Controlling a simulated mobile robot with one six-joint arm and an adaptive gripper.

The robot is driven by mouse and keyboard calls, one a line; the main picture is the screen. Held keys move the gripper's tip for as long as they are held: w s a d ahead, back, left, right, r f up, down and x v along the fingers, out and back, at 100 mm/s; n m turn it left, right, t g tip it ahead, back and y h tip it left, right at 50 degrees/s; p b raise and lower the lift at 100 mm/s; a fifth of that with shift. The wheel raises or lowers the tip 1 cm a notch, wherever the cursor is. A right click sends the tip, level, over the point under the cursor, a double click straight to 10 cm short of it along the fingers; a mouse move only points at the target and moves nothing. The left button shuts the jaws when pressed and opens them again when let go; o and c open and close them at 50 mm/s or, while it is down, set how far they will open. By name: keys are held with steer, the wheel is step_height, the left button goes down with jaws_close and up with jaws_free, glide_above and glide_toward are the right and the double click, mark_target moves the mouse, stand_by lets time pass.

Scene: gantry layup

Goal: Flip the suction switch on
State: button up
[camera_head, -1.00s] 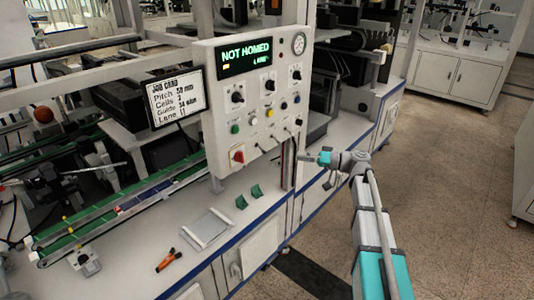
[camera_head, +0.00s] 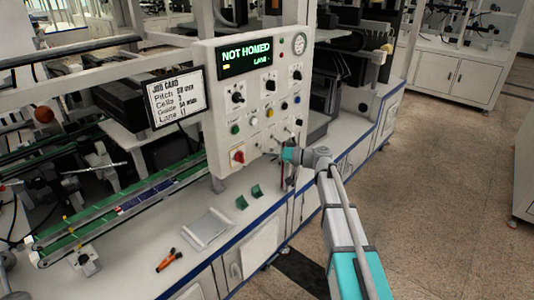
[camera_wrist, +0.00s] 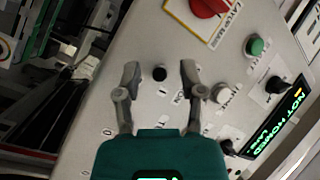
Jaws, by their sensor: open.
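The grey control panel (camera_head: 222,130) stands upright on the bench, with a row of small toggle levers (camera_head: 272,139) along its lower part. My gripper (camera_head: 278,155) is at the panel's lower right, pointing left toward it. In the wrist view my gripper (camera_wrist: 160,72) is open, its two fingers apart on either side of a small black round tip (camera_wrist: 159,74), seemingly a toggle seen end-on. I see no contact between finger and tip. Small labels lie beside it, too blurred to read surely, so I cannot tell which switch is the suction one or its position.
The display (camera_head: 247,57) reads NOT HOMED. A job card (camera_head: 176,97) stands left. Open floor (camera_head: 440,200) lies right.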

steer(key=shift+a, duration=0.45)
jaws_close()
steer(key=shift+d, duration=0.25)
steer(key=shift+a+r, duration=0.1)
